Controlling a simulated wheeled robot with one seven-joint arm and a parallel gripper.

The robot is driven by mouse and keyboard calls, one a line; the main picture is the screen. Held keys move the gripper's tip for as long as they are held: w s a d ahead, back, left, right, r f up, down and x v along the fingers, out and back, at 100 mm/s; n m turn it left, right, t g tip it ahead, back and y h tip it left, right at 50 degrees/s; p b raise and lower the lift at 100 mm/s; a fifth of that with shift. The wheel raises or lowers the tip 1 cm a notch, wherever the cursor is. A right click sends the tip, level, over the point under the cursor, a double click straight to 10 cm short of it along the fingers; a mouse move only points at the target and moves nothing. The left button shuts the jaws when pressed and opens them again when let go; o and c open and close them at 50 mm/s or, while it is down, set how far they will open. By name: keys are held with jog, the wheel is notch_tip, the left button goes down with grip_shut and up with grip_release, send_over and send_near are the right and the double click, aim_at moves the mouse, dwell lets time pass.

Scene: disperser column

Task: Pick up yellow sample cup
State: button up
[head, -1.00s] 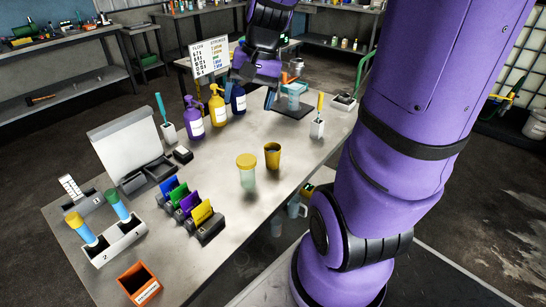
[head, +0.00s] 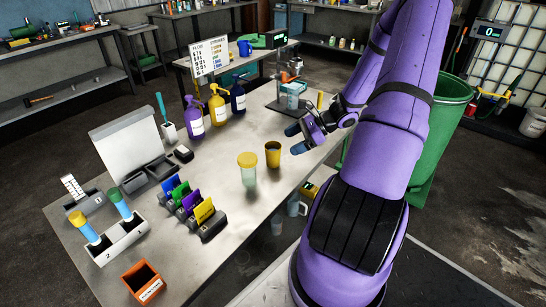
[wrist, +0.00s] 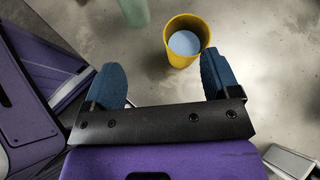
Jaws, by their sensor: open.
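The yellow sample cup (head: 273,154) stands upright on the grey table (head: 240,215), near its right edge. In the wrist view the cup (wrist: 176,58) is seen from above, with a pale blue inside at the bottom. It lies just beyond my fingertips, closer to the right finger. My gripper (head: 293,139) is open and empty, to the right of the cup and a little above the table. Its two blue fingers (wrist: 160,75) are spread apart in the wrist view, with nothing between them.
A pale green jar with a yellow lid (head: 247,168) stands close to the left of the cup. Pump bottles (head: 217,108) stand farther back. Coloured card holders (head: 193,207) and an orange box (head: 143,282) are at the front left. A stand (head: 292,96) is behind my gripper.

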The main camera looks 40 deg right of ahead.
aim_at(275, 156)
jog(key=d+f+m+t, duration=0.1)
jog(key=s+d+f+m+t, duration=0.1)
jog(key=f, duration=0.1)
jog(key=d+f+m, duration=0.1)
jog(key=m, duration=0.1)
jog(key=shift+s+d+f+t+h, duration=0.3)
jog(key=shift+f+t, duration=0.1)
jog(key=shift+w+f, duration=0.1)
jog(key=shift+f, duration=0.1)
jog(key=x, duration=1)
jog(key=shift+w+a, duration=0.1)
jog(key=shift+w, duration=0.2)
jog(key=c, duration=1.1)
jog(key=shift+o, duration=0.2)
jog(key=shift+r, duration=0.2)
